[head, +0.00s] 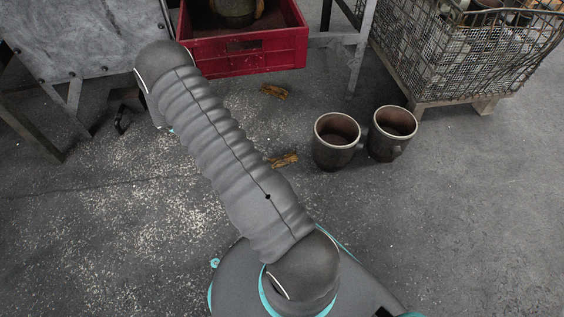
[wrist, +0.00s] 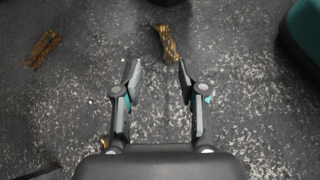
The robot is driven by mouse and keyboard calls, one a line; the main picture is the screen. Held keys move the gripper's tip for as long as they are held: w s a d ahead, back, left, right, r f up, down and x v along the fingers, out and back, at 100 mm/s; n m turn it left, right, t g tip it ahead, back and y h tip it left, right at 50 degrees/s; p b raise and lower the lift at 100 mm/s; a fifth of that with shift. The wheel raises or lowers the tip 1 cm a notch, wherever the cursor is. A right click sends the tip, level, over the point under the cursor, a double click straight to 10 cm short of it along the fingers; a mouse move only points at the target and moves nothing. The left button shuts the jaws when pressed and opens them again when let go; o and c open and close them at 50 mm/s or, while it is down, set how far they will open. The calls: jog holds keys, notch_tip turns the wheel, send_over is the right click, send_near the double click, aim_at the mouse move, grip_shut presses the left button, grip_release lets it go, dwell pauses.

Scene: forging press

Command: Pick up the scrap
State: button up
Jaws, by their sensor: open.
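Two pieces of brown, rust-coloured scrap lie on the floor in the head view: one nearer the red crate (head: 275,91), and one beside my arm, partly hidden by it (head: 284,160). In the wrist view, one scrap piece (wrist: 167,44) lies just beyond my fingertips, roughly in line with the gap. Another scrap piece (wrist: 42,49) lies at the upper left. A small brown bit (wrist: 104,143) shows beside the left finger's base, mostly hidden. My gripper (wrist: 158,75) is open and empty, with bare floor between its fingers. In the head view my arm largely hides it.
Two dark metal mugs (head: 337,140) (head: 391,132) stand right of the scrap. A red crate (head: 250,48) is at the back, and a wire basket on a pallet (head: 455,55) at the back right. Metal legs stand at the left. The speckled floor is otherwise open.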

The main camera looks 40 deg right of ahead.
aim_at(274, 158)
jog(key=d+f+n, duration=0.1)
jog(key=f, duration=0.3)
jog(key=s+f+n+h, duration=0.1)
jog(key=f, duration=0.4)
jog(key=d+f+h+b, duration=0.1)
jog(key=f, duration=0.4)
jog(key=shift+s+d+f+n+g, duration=0.1)
jog(key=shift+s+d+n+g, duration=0.2)
jog(key=shift+s+d+n, duration=0.1)
jog(key=x, duration=0.8)
jog(key=shift+s+d+f+b, duration=0.15)
jog(key=shift+d+b, duration=0.05)
jog(key=shift+b, duration=0.1)
jog(key=x, duration=0.4)
jog(key=shift+a+f+b, duration=0.1)
jog(key=shift+f+b, duration=0.2)
jog(key=shift+f, duration=0.15)
jog(key=shift+d+f, duration=0.15)
jog(key=shift+d, duration=0.3)
grip_shut()
